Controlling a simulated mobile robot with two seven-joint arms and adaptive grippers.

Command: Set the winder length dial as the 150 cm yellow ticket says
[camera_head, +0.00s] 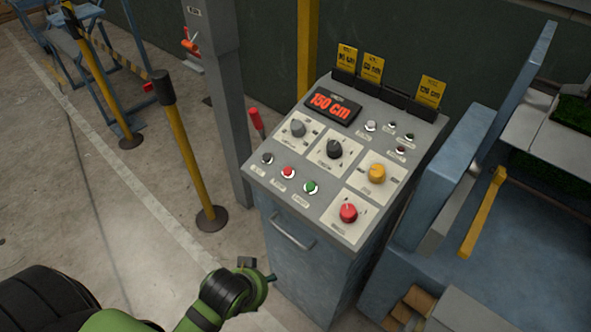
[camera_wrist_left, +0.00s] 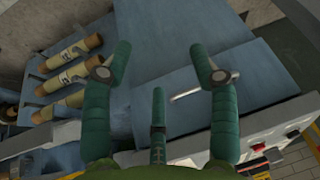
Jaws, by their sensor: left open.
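The grey control console (camera_head: 345,170) stands in the middle of the head view. Its red display (camera_head: 333,107) reads 150 cm. Its sloped face carries a grey dial (camera_head: 298,128), a black dial (camera_head: 334,149), a yellow dial (camera_head: 377,173) and a red dial (camera_head: 348,212); their labels are too small to read. Three yellow tickets (camera_head: 430,91) stand along its back edge, with length numbers I cannot read surely. My left gripper (camera_head: 258,278) is low in front of the console, apart from the dials. In the left wrist view its teal fingers (camera_wrist_left: 168,72) are spread and empty.
A door handle (camera_head: 293,232) sticks out from the console front. A grey column (camera_head: 225,110) and a yellow post (camera_head: 187,150) stand left. A blue machine (camera_head: 440,190) is close on the right. Rolls (camera_wrist_left: 68,75) lie at left in the wrist view.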

